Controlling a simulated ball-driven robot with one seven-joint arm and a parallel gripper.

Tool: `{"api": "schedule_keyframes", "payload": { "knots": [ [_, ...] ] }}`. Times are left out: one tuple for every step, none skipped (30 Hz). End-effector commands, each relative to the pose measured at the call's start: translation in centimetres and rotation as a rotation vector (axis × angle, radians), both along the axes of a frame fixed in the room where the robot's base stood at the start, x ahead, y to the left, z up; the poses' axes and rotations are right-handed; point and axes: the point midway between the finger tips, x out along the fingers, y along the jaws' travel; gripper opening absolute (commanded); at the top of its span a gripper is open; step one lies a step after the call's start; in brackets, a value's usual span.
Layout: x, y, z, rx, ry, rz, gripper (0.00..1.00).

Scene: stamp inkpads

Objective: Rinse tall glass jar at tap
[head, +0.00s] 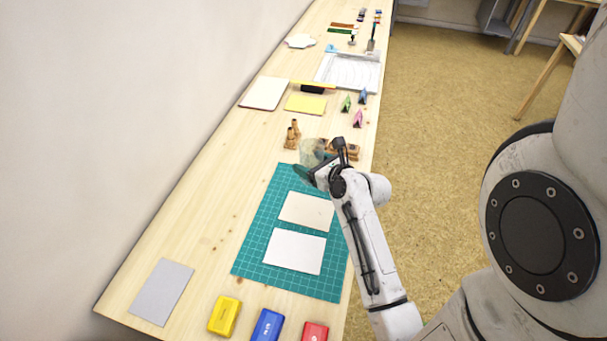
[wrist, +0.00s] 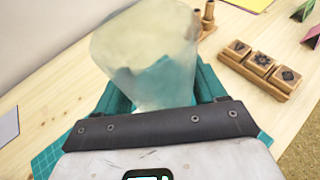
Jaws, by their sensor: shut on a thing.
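A tall, clear glass jar (wrist: 150,50) is held in my gripper (wrist: 160,95), between its two teal fingers in the wrist view. The jar is tilted in that view, and a teal patch shows through its lower part. In the head view the jar (head: 312,150) is a faint, see-through shape at the end of my arm, over the far end of the green cutting mat. My gripper (head: 310,173) is partly hidden there by its own wrist. No tap shows in either view.
Wooden stamps (wrist: 262,66) stand in a holder right of the jar, with more stamps (head: 292,134) behind. Two cards (head: 295,251) lie on the cutting mat (head: 255,258). Yellow, blue and red inkpads (head: 267,325) sit at the near end. The table's left middle (head: 200,215) is clear.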

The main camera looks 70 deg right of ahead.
Motion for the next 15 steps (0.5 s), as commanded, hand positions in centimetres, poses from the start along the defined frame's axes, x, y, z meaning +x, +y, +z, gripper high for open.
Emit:
{"api": "schedule_keyframes", "payload": {
  "knots": [
    [0.6, -0.5, -1.0, 0.0, 0.0, 0.0, 0.28],
    [0.9, -0.7, -1.5, 0.0, 0.0, 0.001, 0.28],
    [1.3, -1.0, -2.1, 0.001, -0.001, 0.001, 0.28],
    [1.6, -1.2, -2.4, -0.001, -0.001, 0.0, 0.28],
    [1.8, -1.4, -2.8, 0.0, 0.0, 0.0, 0.28],
    [2.0, -1.5, -3.2, 0.0, 0.0, 0.001, 0.28],
    [2.2, -1.6, -3.3, -0.001, -0.001, 0.001, 0.28],
    [2.3, -1.7, -3.4, -0.002, -0.001, 0.0, 0.28],
    [2.4, -1.8, -3.6, -0.002, -0.001, 0.0, 0.28],
    [2.5, -1.8, -3.7, -0.001, -0.001, 0.001, 0.28],
    [2.6, -1.9, -3.8, -0.001, -0.001, 0.001, 0.28],
    [2.7, -1.9, -4.0, -0.001, -0.001, 0.001, 0.28],
    [2.8, -2.0, -4.2, -0.001, -0.001, 0.001, 0.28],
    [3.0, -2.2, -4.5, 0.0, 0.0, 0.001, 0.28],
    [2.9, -2.2, -5.1, 0.001, 0.0, 0.0, 0.28]
  ]
}}
